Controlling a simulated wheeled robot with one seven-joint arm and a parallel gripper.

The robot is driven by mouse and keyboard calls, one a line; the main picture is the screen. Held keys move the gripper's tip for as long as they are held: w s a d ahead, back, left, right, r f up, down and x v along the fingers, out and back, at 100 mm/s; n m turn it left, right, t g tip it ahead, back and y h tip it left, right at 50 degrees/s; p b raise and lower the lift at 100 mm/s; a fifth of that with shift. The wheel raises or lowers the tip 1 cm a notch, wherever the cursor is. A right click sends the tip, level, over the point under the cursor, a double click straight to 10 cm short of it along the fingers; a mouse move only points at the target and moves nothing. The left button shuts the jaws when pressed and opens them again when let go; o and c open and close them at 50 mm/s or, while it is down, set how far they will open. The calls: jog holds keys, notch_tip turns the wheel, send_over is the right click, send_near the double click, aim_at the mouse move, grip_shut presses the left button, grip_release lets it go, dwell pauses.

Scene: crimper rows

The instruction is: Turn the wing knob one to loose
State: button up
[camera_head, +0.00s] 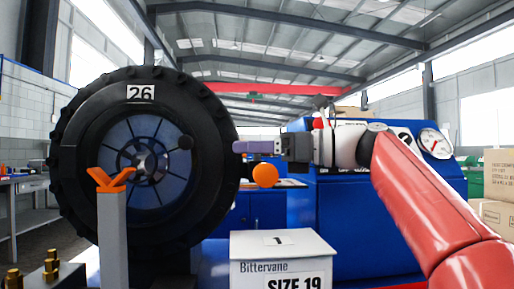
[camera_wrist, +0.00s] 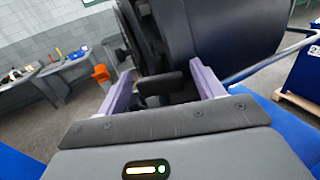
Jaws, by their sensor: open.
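My gripper (camera_head: 240,146) points left, with its purple fingers near the right side of the big black wheel (camera_head: 217,180) marked 26. In the wrist view, my gripper (camera_wrist: 163,86) is open. A small dark flat piece (camera_wrist: 155,86) shows between the fingers, apart from both; it may be a wing knob, but no number is readable on it.
An orange forked rest (camera_head: 110,180) tops a grey post at left. An orange ball (camera_head: 265,175) is just below my gripper. A blue machine (camera_head: 350,220) with gauges stands behind my arm.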

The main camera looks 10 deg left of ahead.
jog(key=c, duration=1)
jog(key=shift+w+r+n+g+p, duration=0.1)
jog(key=shift+n+g+p, duration=0.3)
jog(key=shift+g, duration=0.2)
jog(key=shift+n+g, duration=1)
jog(key=shift+g, duration=0.6)
jog(key=o, duration=1)
jog(key=shift+d, duration=0.1)
